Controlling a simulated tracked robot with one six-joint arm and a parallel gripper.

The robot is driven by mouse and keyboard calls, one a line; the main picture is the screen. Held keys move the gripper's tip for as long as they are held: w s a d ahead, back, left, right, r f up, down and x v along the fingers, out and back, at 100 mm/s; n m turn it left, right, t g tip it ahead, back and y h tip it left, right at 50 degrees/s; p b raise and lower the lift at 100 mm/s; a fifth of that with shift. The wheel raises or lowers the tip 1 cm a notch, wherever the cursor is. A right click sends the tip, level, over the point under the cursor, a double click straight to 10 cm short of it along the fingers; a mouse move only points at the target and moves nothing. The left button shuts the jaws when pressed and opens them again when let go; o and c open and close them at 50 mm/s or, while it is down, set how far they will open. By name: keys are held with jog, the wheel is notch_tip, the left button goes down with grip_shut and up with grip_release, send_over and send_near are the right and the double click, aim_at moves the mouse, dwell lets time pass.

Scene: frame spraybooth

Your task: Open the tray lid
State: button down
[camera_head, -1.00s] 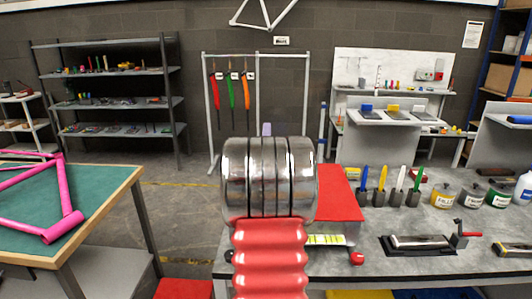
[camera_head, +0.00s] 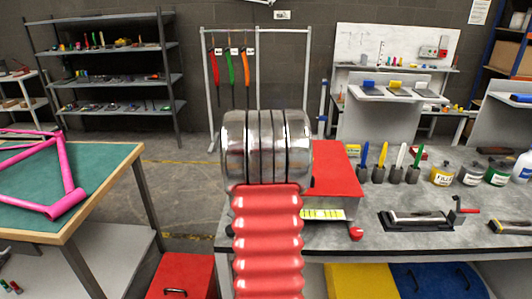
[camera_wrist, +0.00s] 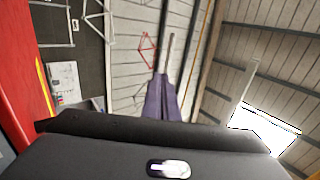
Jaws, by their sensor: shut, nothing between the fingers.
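A red sloped panel (camera_head: 334,169), possibly the tray lid, lies on the grey workbench behind a low tray-like piece with a yellow-green striped strip (camera_head: 323,214). A red round knob (camera_head: 356,234) is at its right. It looks closed, but my arm hides its left part. My arm, red ribbed with metal rings, stands in front of it in the head view. My gripper (camera_wrist: 163,88) shows in the wrist view as narrow purple fingers beyond the black wrist body, shut and empty. In the head view it is hidden behind the rings. It touches nothing that I can see.
A black tray-like fixture with a metal cylinder (camera_head: 418,219) is to the right on the workbench (camera_head: 370,240). Markers (camera_head: 381,162) and jars (camera_head: 471,173) stand behind it. Red (camera_head: 182,278), yellow (camera_head: 358,282) and blue boxes (camera_head: 440,280) are low down.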

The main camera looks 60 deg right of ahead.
dwell(0.3)
jog(key=w+a+n+t+y, duration=0.3)
jog(key=w+a+n+y, duration=1)
jog(key=w, duration=0.6)
jog(key=a+f+n+g+y, duration=0.1)
jog(key=a+f+n+y, duration=0.15)
jog(key=a, duration=0.55)
jog(key=a+f+n+g+y, duration=0.1)
jog(key=a+n+y, duration=0.25)
jog(key=a, duration=0.45)
jog(key=s+a+f+n+g+y, duration=0.2)
jog(key=s+a+n, duration=0.3)
jog(key=s+a, duration=0.4)
jog(key=s+a+f+n+g+y, duration=0.2)
jog(key=s+a+n+g, duration=0.3)
jog(key=s+a, duration=0.4)
jog(key=shift+s+a+f+n, duration=0.15)
jog(key=shift+s+a+n, duration=0.3)
jog(key=shift+n, duration=0.35)
